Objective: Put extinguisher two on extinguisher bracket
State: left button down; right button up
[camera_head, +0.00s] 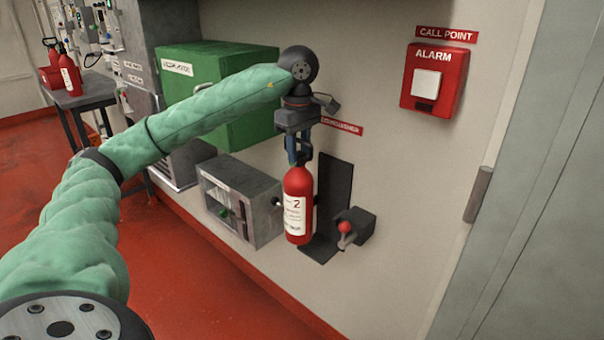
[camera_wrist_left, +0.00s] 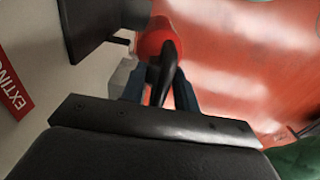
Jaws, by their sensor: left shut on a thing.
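Extinguisher two (camera_head: 297,205), a red cylinder with a white label marked 2, hangs upright from my left gripper (camera_head: 299,158). The gripper is shut on its top. The black extinguisher bracket (camera_head: 334,185) is a tall plate on the wall with a foot at the bottom. The extinguisher is in front of its left part in the head view; I cannot tell whether they touch. In the left wrist view the red extinguisher top (camera_wrist_left: 158,42) and its black handle lie between the fingers, and the dark bracket plate (camera_wrist_left: 95,25) is at upper left. My right gripper is out of view.
A grey box with a red-knobbed lever (camera_head: 345,228) sits right of the bracket. A grey glass-fronted box (camera_head: 240,200) and a green cabinet (camera_head: 235,110) are to the left. A red alarm box (camera_head: 434,80) is at upper right. Another extinguisher (camera_head: 69,75) stands on a far-left table.

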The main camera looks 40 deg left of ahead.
pick_arm(q)
jog(key=w+d+f, duration=0.1)
jog(key=w+f, duration=0.8)
jog(key=shift+w+d+f+p, duration=0.15)
jog(key=shift+f+p, duration=0.05)
jog(key=shift+p, duration=0.2)
dwell(0.4)
jog(key=c, duration=1.3)
grip_release()
jog(key=shift+f, duration=0.2)
jog(key=shift+o, duration=1.2)
notch_tip(320, 180, up, 12)
jog(key=shift+r, duration=0.1)
